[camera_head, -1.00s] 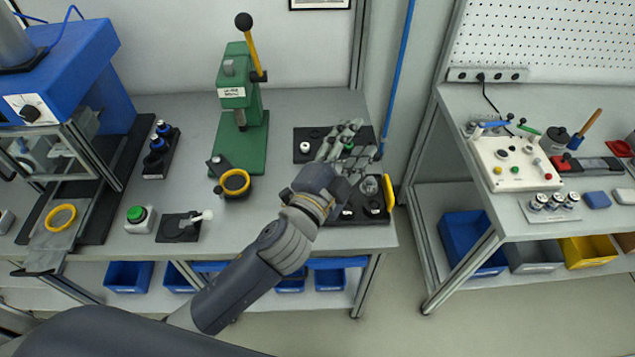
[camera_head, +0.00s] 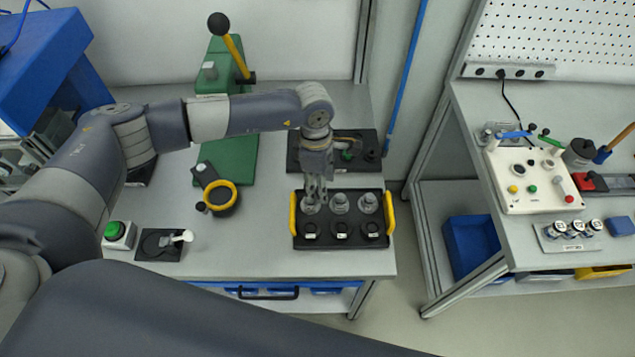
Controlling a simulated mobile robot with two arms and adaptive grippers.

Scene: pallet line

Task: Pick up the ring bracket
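A dark piece with a yellow ring (camera_head: 233,190) lies on the left table in front of the green lever press; it is the only ring-shaped bracket I can make out. My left gripper (camera_head: 314,198) is well to its right, pointing down at the left rear metal part in a black tray (camera_head: 343,246) with yellow handles. The fingers overlap that part in the view, and I cannot tell whether they touch it or how far apart they are. My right gripper is not in view.
The green lever press (camera_head: 226,155) stands behind the ring. A green button box (camera_head: 118,235) and a small black fixture (camera_head: 160,246) sit at the front left. Another black tray (camera_head: 368,160) is behind my gripper. A second bench with a control panel (camera_head: 527,180) is at right.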

